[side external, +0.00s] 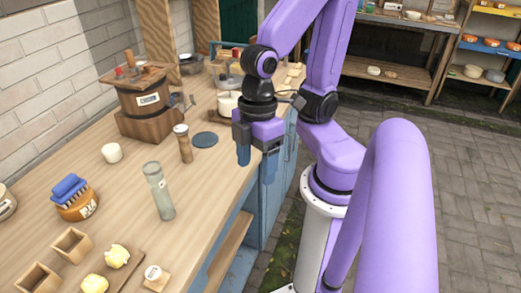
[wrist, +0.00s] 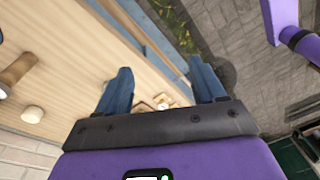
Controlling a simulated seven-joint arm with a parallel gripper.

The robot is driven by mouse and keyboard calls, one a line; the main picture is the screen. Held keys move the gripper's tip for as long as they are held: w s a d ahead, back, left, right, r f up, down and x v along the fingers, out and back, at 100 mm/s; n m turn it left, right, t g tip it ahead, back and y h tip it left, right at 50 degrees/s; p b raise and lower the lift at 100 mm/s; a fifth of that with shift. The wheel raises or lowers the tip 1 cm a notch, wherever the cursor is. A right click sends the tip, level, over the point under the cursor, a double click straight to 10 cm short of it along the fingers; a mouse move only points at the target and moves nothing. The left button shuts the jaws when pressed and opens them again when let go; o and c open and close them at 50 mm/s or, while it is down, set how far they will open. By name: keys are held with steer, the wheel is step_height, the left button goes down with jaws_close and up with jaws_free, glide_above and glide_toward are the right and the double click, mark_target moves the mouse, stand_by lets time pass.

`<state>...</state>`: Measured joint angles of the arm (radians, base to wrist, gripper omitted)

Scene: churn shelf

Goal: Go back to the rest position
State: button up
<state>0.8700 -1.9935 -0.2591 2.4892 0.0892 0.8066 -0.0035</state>
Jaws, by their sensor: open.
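My gripper (side external: 256,160) hangs pointing down by the right edge of the wooden counter (side external: 225,180). Its two blue fingers are apart with nothing between them. In the wrist view my gripper (wrist: 160,70) shows the same open fingers, with the counter's edge and the blue cabinet front between and beyond them. Whether the fingertips are above the counter top or just outside its edge is hard to tell.
A wooden pepper mill (side external: 184,145), a dark blue disc (side external: 205,140) and a glass bottle (side external: 158,190) stand left of my gripper. A wooden churn (side external: 145,100) is farther back. Paved floor (side external: 470,190) lies open at right; shelves (side external: 400,65) stand behind.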

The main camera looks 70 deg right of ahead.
steer(key=d, duration=0.1)
steer(key=d+h, duration=0.1)
steer(key=d, duration=0.1)
steer(key=shift+w+d+r, duration=0.1)
steer(key=shift+r, duration=0.1)
